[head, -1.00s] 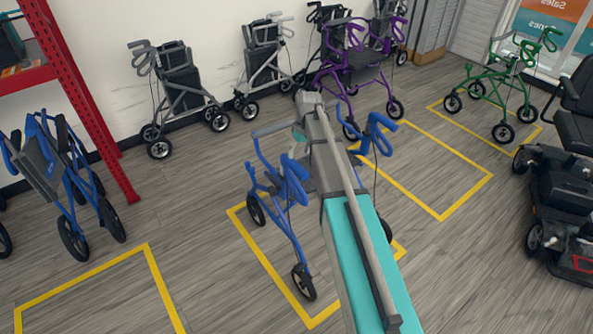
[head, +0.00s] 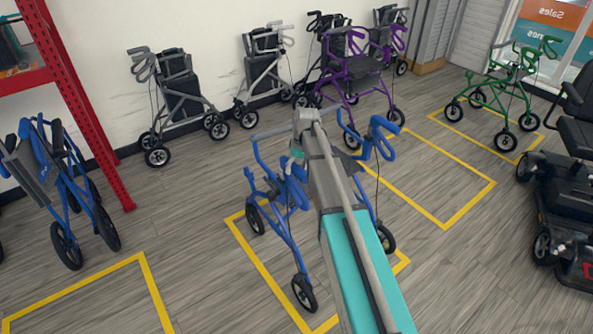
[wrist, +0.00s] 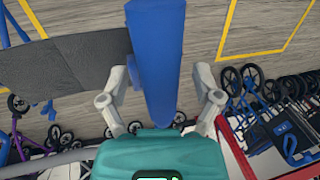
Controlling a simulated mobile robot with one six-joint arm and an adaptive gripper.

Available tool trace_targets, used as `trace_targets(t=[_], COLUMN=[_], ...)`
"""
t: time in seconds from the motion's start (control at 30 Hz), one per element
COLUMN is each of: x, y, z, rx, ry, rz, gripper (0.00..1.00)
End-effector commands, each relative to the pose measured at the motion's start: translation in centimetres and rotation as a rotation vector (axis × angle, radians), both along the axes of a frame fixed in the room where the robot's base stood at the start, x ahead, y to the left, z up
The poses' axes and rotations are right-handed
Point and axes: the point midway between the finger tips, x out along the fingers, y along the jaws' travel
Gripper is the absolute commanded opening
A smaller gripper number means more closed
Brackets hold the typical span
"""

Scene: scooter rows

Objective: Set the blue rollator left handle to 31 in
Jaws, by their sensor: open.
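The blue rollator (head: 297,257) stands open inside a yellow floor outline, with my arm crossing in front of its middle. One blue handle (head: 380,136) shows right of my arm. Another blue handle part (head: 294,190) shows left of it. In the wrist view a thick blue bar (wrist: 157,55) runs between the two fingers of my gripper (wrist: 168,85), which is open. The left finger lies close to the bar; a gap shows on the right. I cannot tell whether either touches. A dark grey panel (wrist: 75,62) lies left of the bar. No height marks are readable.
A folded blue rollator (head: 62,185) stands at left by a red shelf post (head: 88,125). Grey and purple rollators (head: 350,80) line the wall. A green rollator (head: 503,85) and a black scooter (head: 565,200) stand right. Floor between the outlines is clear.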

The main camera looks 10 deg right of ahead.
Motion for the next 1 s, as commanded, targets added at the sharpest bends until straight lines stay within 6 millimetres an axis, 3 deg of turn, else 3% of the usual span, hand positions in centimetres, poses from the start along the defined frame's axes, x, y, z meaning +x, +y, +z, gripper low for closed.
trace_targets(t=[0.27, 0.7, 1.0], x=[-0.01, -0.01, -0.04], y=[0.02, 0.03, 0.04], z=[0.01, 0.01, -0.68], rx=[0.000, 0.000, 0.001], ry=[0.000, 0.000, 0.000], rz=[0.000, 0.000, 0.001], gripper=[0.80, 0.00, 0.00])
